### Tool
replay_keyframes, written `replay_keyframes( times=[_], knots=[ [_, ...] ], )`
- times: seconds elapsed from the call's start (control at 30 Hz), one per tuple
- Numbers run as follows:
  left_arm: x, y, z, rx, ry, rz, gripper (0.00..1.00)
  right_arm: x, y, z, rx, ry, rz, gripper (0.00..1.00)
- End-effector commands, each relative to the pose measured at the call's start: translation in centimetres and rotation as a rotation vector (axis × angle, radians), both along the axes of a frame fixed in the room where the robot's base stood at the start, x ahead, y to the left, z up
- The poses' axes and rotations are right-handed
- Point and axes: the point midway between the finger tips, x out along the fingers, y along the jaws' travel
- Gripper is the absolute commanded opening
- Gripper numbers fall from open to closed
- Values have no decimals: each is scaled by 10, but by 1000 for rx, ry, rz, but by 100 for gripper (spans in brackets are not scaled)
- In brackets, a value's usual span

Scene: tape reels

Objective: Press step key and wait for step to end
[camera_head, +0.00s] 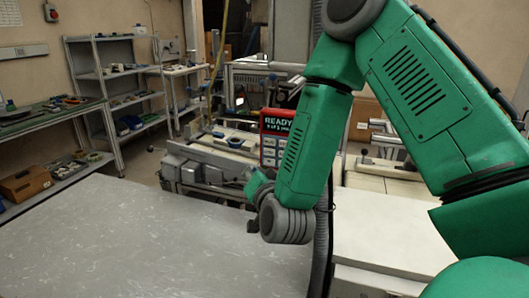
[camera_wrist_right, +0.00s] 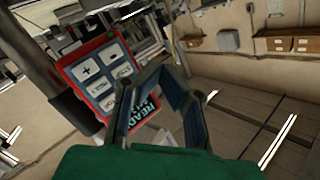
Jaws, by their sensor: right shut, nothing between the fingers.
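The control panel (camera_head: 270,152) with a red frame stands in the middle of the head view, partly hidden behind my right forearm. Its display (camera_head: 278,125) reads READY with a smaller line below. In the right wrist view the panel (camera_wrist_right: 99,78) is tilted and shows several light keys, one with a plus sign (camera_wrist_right: 87,71). I cannot tell which key is the step key. My right gripper (camera_wrist_right: 164,72) is shut and empty, with its fingertips close to the panel's right edge in that view; contact is unclear. My left gripper is not in view.
A bare grey table (camera_head: 130,235) fills the front left. A machine bed (camera_head: 205,155) lies behind it. Shelves (camera_head: 115,85) with parts stand at the back left, and a cardboard box (camera_head: 25,182) is at the left. A dark post (camera_wrist_right: 45,80) stands beside the panel.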

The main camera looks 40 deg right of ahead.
Motion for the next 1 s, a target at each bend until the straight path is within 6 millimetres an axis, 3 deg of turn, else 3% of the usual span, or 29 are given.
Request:
replay_keyframes(
  times=[0.37, 0.67, 1.0],
  knots=[
    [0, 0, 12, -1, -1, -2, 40, 25, -30, 9, -17, -2, 0, 0],
    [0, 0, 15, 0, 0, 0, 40, 34, -57, 5, -9, 0, 0, 0],
    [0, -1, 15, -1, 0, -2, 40, 35, -62, 3, -5, 0, 0, 0]
  ],
)
